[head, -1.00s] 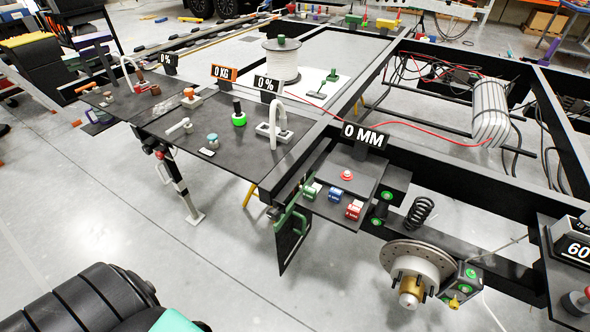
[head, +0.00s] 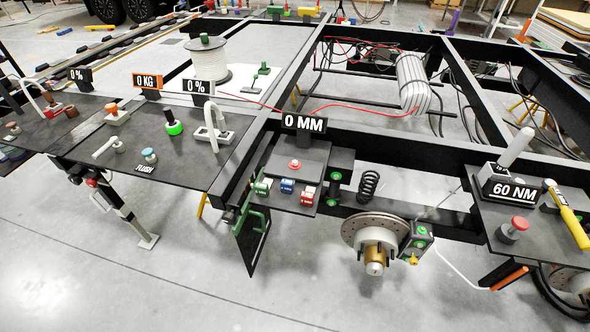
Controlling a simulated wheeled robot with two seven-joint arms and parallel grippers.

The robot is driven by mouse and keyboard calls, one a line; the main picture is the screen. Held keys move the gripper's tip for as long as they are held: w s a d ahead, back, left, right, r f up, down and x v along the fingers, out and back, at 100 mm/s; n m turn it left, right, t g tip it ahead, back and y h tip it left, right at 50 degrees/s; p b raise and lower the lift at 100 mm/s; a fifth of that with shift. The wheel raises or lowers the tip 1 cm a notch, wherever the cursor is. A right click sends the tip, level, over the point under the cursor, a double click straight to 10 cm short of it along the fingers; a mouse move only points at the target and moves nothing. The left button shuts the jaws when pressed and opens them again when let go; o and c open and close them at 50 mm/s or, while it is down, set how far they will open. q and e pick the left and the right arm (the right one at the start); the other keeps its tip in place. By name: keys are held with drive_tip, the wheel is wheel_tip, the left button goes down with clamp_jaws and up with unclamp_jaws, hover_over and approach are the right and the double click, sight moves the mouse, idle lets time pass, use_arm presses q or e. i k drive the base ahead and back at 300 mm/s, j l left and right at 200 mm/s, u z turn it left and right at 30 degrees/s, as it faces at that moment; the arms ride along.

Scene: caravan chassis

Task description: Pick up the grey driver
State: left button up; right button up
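A light grey, rod-shaped handle (head: 516,147) stands tilted behind the "60 NM" sign (head: 510,190) on the small dark shelf at the right. It may be the grey driver; its lower end is hidden by the sign. A yellow tool with a grey head (head: 567,213) lies on the same shelf, to the right of the sign. Neither of my grippers is in the head view.
A red-topped button (head: 514,229) stands at the shelf's front. A brake disc (head: 374,240) with its hub and a coil spring (head: 369,186) are to the left. Dark work plates (head: 180,145) with knobs fill the left. Grey floor is open in front.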

sight(525, 135)
drive_tip(key=k+z, duration=0.15)
drive_tip(key=z, duration=1.3)
